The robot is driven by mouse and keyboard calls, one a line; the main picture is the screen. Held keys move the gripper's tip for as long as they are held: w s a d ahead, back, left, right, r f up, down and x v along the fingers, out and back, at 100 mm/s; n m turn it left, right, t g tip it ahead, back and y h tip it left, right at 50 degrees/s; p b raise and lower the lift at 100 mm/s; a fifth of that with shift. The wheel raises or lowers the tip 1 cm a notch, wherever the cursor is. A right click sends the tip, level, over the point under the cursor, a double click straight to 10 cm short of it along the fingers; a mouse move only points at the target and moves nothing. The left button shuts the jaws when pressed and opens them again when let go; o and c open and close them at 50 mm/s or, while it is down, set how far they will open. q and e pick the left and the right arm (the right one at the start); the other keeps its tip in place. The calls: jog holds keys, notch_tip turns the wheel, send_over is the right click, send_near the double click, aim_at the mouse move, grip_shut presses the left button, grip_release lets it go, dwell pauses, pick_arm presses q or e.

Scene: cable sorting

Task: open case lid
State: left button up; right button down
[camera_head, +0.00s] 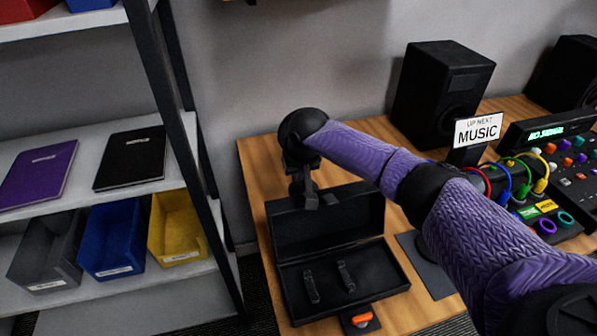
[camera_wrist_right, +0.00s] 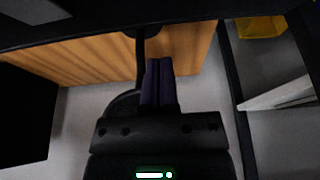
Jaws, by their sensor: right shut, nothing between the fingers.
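The black case stands on the wooden table in the head view. Its lid (camera_head: 345,215) is raised upright at the back, and its base (camera_head: 375,285) lies open in front with dark strap-like pieces inside. My right gripper (camera_head: 312,196) is at the lid's upper left edge, pointing down; I cannot tell whether it touches the lid. Its fingers are shut and empty, and they also show in the right wrist view (camera_wrist_right: 158,82). My left gripper is in neither view.
An orange piece on a dark pad (camera_head: 362,320) lies before the case. A speaker (camera_head: 440,92), a MUSIC sign (camera_head: 475,130) and a mixer with coloured cables (camera_head: 545,185) stand right. A shelf with bins (camera_head: 110,240) is left. My right arm crosses the table.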

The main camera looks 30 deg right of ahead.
jog(key=shift+s+a+f, duration=0.1)
jog(key=shift+s+f, duration=0.15)
jog(key=shift+s, duration=0.35)
jog(key=shift+s+a+f, duration=0.1)
jog(key=shift+s+f, duration=0.1)
jog(key=shift+s, duration=0.35)
jog(key=shift+s+a, duration=0.15)
jog(key=shift+s, duration=0.15)
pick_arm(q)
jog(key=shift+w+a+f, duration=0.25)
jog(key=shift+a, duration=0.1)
